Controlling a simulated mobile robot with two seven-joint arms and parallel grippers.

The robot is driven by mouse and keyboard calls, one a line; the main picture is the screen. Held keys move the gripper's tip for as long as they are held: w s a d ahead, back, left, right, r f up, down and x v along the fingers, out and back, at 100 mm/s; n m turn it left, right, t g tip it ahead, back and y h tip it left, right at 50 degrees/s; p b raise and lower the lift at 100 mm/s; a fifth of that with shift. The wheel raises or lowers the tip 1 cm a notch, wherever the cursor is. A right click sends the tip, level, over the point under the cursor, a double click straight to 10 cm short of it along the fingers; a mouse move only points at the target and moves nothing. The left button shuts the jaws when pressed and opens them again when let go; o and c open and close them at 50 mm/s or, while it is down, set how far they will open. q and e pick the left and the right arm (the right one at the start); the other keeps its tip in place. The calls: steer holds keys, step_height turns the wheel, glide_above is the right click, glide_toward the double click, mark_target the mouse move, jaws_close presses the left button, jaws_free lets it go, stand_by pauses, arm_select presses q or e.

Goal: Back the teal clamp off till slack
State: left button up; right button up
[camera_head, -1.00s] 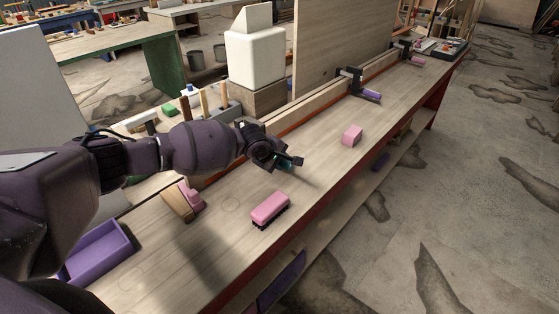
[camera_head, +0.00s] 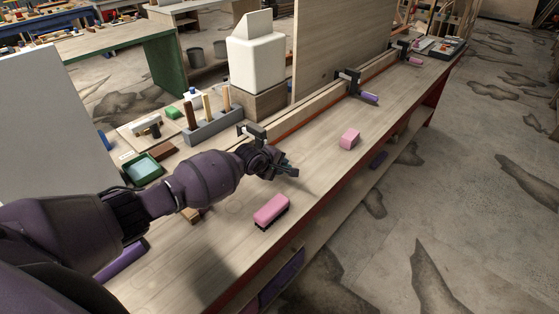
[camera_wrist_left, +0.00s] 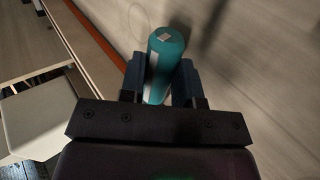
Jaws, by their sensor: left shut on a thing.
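The teal clamp's handle (camera_wrist_left: 166,50) is a teal cylinder with a pale patch on its end. It sits between the fingers of my left gripper (camera_wrist_left: 161,80), which is shut on it in the left wrist view. In the head view my left gripper (camera_head: 287,171) is at the near end of the long wooden rail, over the bench. The clamp's dark frame (camera_head: 253,131) shows on the rail just behind my wrist. My wrist hides most of the handle and screw there. My right gripper is not in view.
A pink brush (camera_head: 271,210) and a pink block (camera_head: 349,138) lie on the bench (camera_head: 325,165). A clamp with a purple handle (camera_head: 369,97) grips the rail farther along. A grey tool holder (camera_head: 213,126) and green tray (camera_head: 143,169) stand behind my arm.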

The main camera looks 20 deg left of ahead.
arm_select(q)
steer(key=shift+s+f+t+h+b, duration=0.1)
steer(key=shift+f+t+h+b, duration=0.25)
steer(key=shift+t, duration=0.55)
steer(key=shift+f+t+h+b, duration=0.25)
steer(key=shift+t+b, duration=0.45)
steer(key=shift+b, duration=0.4)
steer(key=shift+s+t+b, duration=0.1)
steer(key=shift+t+b, duration=0.4)
steer(key=shift+b, duration=0.35)
steer(key=shift+r+b, duration=0.15)
steer(key=shift+b, duration=0.15)
steer(key=shift+t, duration=0.3)
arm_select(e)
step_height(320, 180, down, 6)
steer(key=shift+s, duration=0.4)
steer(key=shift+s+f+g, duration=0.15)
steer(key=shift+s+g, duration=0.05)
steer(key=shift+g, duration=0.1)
arm_select(q)
steer(key=o, duration=0.9)
steer(key=shift+r, duration=0.1)
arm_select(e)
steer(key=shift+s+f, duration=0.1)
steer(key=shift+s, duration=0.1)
